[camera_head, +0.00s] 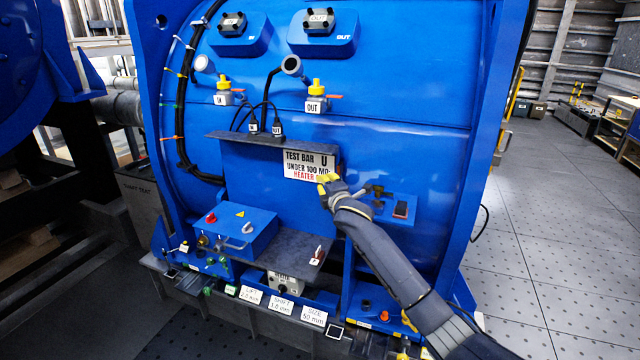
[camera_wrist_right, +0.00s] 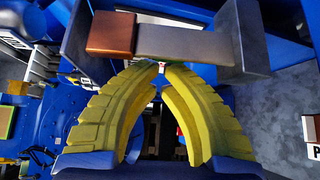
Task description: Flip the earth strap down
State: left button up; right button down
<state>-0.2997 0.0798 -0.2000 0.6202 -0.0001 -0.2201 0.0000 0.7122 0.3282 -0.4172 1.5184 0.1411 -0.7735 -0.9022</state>
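A flat grey bar with a copper-coloured end (camera_wrist_right: 112,34), which looks like the earth strap, crosses the top of the right wrist view. Its other end meets a dark grey block (camera_wrist_right: 240,40). In the head view I cannot clearly pick the strap out; a small dark fitting (camera_head: 376,190) shows beside the gripper, on the blue panel. My right gripper (camera_head: 327,184) is in front of the motor, just below the test bar sign (camera_head: 308,165). In the right wrist view its yellow fingertips (camera_wrist_right: 161,68) meet, empty, just under the bar; contact is unclear. My left gripper is out of view.
A blue box (camera_head: 238,228) with a red knob and a grey shelf (camera_head: 290,250) sit left of my right arm. A blue block (camera_head: 398,208) with a copper-coloured pad juts out at right. Cables (camera_head: 180,110) run down the left side.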

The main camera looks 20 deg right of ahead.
aim_at(342, 172)
jog(key=shift+s+d+r+m+t, duration=0.3)
jog(key=shift+d+m+t, duration=0.1)
jog(key=shift+m, duration=0.2)
dwell(0.5)
jog(key=shift+s+d+r+m+t+h, duration=0.15)
jog(key=shift+s+d+r+m+t, duration=0.1)
jog(key=shift+s+d+m+t, duration=0.4)
jog(key=shift+s+d+r+m+t+h, duration=0.2)
jog(key=shift+s+d+m+t, duration=0.25)
jog(key=shift+d+m, duration=0.4)
jog(key=shift+s+d+r+m+t+h, duration=0.2)
jog(key=shift+s+d+m+t, duration=0.3)
jog(key=shift+d, duration=0.4)
jog(key=shift+s+d+f, duration=0.35)
jog(key=shift+s+d, duration=0.2)
jog(key=shift+d, duration=0.1)
jog(key=shift+s+d+f, duration=0.35)
jog(key=shift+s+d, duration=0.15)
jog(key=shift+d, duration=0.15)
jog(key=shift+d+f, duration=0.1)
jog(key=shift+f, duration=0.05)
